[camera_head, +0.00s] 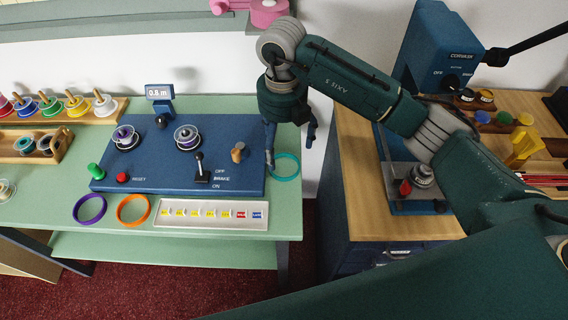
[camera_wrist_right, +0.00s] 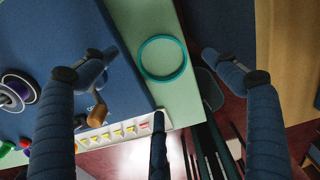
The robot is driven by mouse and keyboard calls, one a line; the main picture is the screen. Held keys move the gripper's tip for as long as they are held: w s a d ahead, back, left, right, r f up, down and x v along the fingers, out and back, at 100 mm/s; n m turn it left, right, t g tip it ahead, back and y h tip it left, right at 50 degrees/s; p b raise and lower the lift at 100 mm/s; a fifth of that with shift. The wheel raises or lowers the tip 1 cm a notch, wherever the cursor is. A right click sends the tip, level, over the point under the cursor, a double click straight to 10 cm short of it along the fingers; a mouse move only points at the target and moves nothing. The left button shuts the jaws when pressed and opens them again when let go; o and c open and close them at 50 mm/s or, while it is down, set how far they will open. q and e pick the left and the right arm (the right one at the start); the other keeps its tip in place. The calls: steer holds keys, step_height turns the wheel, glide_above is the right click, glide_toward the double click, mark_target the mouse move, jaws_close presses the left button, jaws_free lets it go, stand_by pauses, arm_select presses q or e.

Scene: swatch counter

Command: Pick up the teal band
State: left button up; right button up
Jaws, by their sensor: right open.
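The teal band (camera_head: 286,181) lies flat on the pale green counter (camera_head: 240,228), near its right edge, just right of the blue control panel. My right gripper (camera_head: 290,143) points down above the band with its fingers spread and nothing between them; one finger partly overlaps the band's left side. In the right wrist view, the band (camera_wrist_right: 163,80) shows as a full ring between the two spread fingertips of the right gripper (camera_wrist_right: 160,57), apart from both. A dark third finger shows at the bottom there. My left gripper is not in view.
The blue panel (camera_head: 215,187) carries spools, a lever and a wooden knob (camera_head: 238,153) near the band. A purple band (camera_head: 90,220), an orange band (camera_head: 132,222) and a label strip (camera_head: 185,222) lie along the front. A gap separates the counter from the wooden cabinet (camera_head: 360,200).

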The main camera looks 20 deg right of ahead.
mark_target(285, 169)
steer(key=shift+f, duration=0.7)
steer(key=f+p, duration=0.1)
steer(key=f, duration=0.1)
steer(key=s+f, duration=0.1)
steer(key=f, duration=0.1)
steer(key=shift+d+f+p, duration=0.1)
steer(key=shift+f+p, duration=0.1)
steer(key=shift+p, duration=0.2)
steer(key=shift+f, duration=0.4)
steer(key=shift+c, duration=0.2)
steer(key=c, duration=0.7)
